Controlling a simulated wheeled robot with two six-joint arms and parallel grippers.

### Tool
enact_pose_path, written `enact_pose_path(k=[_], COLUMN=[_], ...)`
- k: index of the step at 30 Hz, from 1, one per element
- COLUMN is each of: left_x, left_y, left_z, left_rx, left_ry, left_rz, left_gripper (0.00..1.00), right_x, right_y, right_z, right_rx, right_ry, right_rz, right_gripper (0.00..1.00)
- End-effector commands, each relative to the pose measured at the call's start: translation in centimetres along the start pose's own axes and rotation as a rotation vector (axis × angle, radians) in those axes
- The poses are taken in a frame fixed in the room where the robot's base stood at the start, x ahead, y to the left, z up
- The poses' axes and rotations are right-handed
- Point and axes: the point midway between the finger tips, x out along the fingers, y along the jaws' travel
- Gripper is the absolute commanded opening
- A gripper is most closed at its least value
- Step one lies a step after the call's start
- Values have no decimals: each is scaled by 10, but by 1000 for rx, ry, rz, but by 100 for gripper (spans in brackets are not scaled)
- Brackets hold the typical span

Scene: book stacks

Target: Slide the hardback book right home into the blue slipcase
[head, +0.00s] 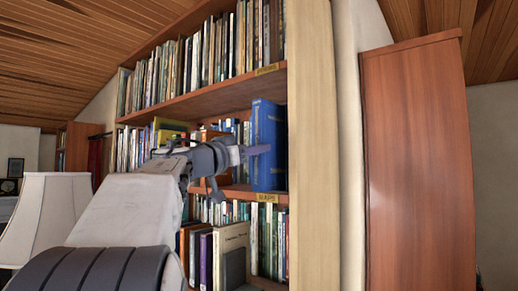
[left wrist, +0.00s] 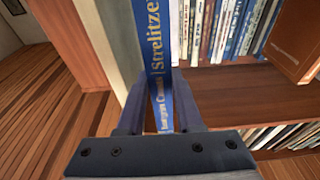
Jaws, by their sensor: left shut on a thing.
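A blue hardback book (left wrist: 155,60) with gold lettering on its spine stands upright between the fingers of my left gripper (left wrist: 159,108). The fingers are shut on it, one on each side of the spine. In the head view my left gripper (head: 258,150) reaches to the blue block (head: 268,122) at the right end of the middle shelf. There I cannot tell the book's edges from the blue slipcase's. How deep the book sits is unclear. My right gripper is out of view.
The shelf's pale upright (head: 313,150) stands close to the right of the blue block. Other books (left wrist: 235,30) stand behind in a row, with bare shelf board (left wrist: 240,88) before them. An orange-brown book (left wrist: 297,45) is near. A lampshade (head: 45,215) stands at lower left.

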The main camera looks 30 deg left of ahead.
Motion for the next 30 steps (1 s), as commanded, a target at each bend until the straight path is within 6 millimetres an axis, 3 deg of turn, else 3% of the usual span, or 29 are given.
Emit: enact_pose_path(k=[30], left_x=[24], left_y=[1], left_z=[3], left_rx=[2], left_ry=[4], left_rz=[1], left_gripper=[0], right_x=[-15], right_y=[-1], right_z=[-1], right_rx=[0], right_ry=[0], right_rz=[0], right_gripper=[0])
